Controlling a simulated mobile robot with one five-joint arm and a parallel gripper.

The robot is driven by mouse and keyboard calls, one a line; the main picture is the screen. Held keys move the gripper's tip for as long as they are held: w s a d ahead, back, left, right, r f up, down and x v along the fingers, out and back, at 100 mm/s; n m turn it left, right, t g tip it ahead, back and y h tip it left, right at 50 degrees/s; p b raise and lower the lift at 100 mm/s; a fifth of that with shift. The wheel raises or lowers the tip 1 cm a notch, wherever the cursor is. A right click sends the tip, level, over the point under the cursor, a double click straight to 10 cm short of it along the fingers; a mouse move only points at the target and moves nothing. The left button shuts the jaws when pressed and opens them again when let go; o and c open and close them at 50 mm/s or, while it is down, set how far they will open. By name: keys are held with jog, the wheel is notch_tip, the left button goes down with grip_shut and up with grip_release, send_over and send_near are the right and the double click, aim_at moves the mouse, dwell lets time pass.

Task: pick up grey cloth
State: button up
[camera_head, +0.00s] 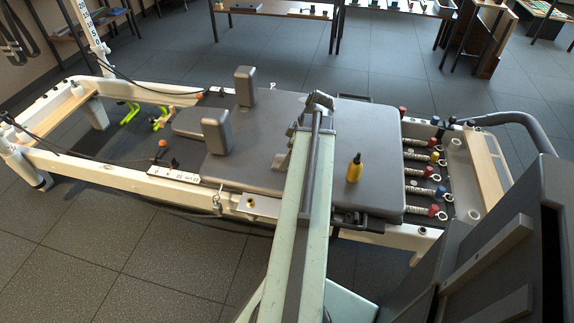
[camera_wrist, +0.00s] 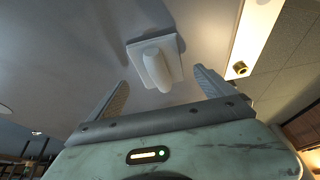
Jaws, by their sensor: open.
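A pale grey square piece with a raised rounded lump (camera_wrist: 155,62) lies on the reformer's grey padded carriage in the wrist view. It may be the grey cloth; its material is not clear. My gripper (camera_wrist: 162,82) is open, one finger on each side of the picture, with the lump between and a little beyond the fingertips. I see no contact. In the head view my arm crosses the carriage (camera_head: 365,125) and hides part of it. A grey shape (camera_head: 281,162) shows just left of the arm and may be part of my gripper.
Two upright shoulder pads (camera_head: 216,136) stand left of my arm. A yellow bottle (camera_head: 354,169) stands on the carriage to the right. Springs with coloured ends (camera_head: 425,172) lie beyond it. A brass knob (camera_wrist: 240,69) sits on the white rail. Floor in front is clear.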

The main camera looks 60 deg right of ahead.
jog(key=b+x, duration=0.1)
jog(key=x, duration=0.2)
jog(key=shift+s, duration=0.1)
jog(key=shift+r, duration=0.25)
jog(key=c, duration=1.4)
jog(key=shift+c, duration=0.2)
notch_tip(320, 180, up, 4)
jog(key=p, duration=0.4)
jog(key=shift+r+p, duration=0.25)
jog(key=shift+p, duration=0.05)
jog(key=w+d, duration=0.5)
jog(key=d, duration=0.1)
jog(key=w+d, duration=0.5)
jog(key=w, duration=0.1)
jog(key=shift+d+r, duration=0.25)
jog(key=shift+d, duration=0.15)
